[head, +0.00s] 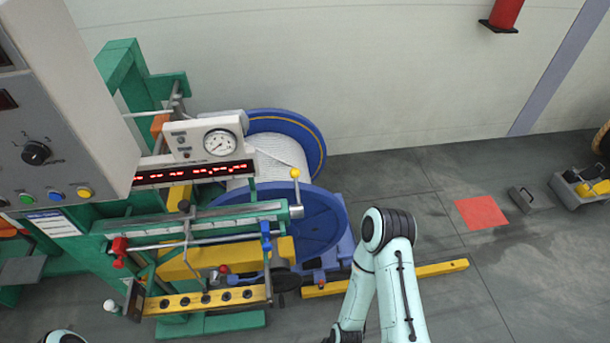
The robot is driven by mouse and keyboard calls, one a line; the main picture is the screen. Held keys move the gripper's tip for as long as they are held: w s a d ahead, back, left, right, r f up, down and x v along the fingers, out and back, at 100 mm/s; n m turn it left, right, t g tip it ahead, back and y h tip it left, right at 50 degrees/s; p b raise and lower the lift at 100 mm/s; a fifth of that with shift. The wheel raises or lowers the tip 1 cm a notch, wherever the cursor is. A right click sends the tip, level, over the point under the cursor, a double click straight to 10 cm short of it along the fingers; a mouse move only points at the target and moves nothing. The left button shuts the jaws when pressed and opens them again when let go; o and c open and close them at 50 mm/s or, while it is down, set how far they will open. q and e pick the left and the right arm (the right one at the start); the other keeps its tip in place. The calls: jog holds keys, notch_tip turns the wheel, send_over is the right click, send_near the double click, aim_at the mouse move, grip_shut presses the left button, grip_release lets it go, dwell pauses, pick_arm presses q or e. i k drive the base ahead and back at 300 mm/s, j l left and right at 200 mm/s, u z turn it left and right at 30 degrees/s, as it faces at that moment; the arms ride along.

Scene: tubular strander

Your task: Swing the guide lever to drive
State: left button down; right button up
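The green strander machine (122,75) stands on the left with a blue reel (318,215) of pale strand. Several levers show on its front: one with a yellow knob (295,173) upright at the right end of the traverse shaft, a red handle (119,250) at the left, a blue handle (266,235) at the right, and a white knob (109,305) low at the left. I cannot tell which is the guide lever or read any drive marking. My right arm's elbow shows at bottom centre, right of the machine. Both grippers are outside the picture.
A grey control box (60,110) with a knob and coloured buttons juts in at the upper left. A gauge panel (210,140) sits above a red display. A yellow floor beam (390,278) lies behind my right arm. Open floor with a red mat (481,212) is at the right.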

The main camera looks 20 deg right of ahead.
aim_at(296, 211)
jog(key=i+l, duration=0.1)
jog(key=l, duration=0.95)
jog(key=i+l+u, duration=0.15)
jog(key=l, duration=0.9)
